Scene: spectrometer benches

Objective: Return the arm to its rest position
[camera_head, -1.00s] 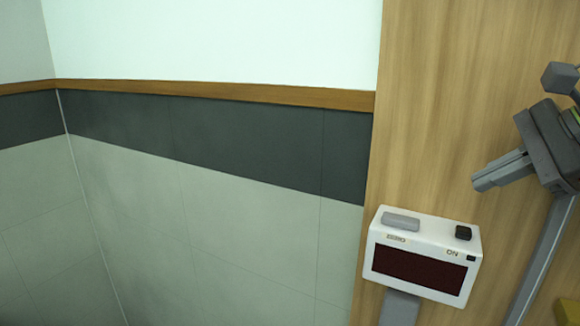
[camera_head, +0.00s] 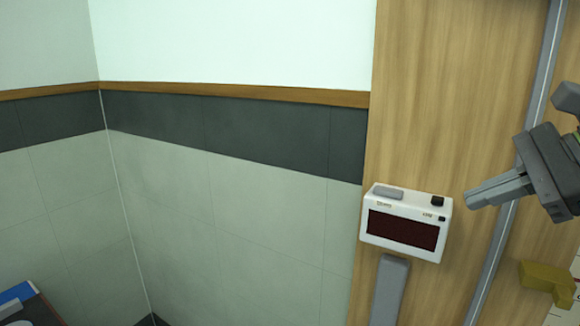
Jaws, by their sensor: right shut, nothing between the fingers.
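My right gripper (camera_head: 468,200) comes in from the right edge of the head view. Its grey fingers are shut with nothing between them and point left, above the wooden bench (camera_head: 445,100). It is apart from the white box (camera_head: 378,243) with a dark red display, which lies to its left and a little lower. The box has a grey button and a black knob on its top face. Most of my right arm is cut off by the right edge. My left gripper is not in view.
A grey rail (camera_head: 499,240) runs along the bench, passing behind my gripper. A grey bar (camera_head: 389,290) extends below the box. A yellow-brown block (camera_head: 548,280) is at lower right. A blue object (camera_head: 17,293) shows at lower left. Tiled wall (camera_head: 220,210) fills the left.

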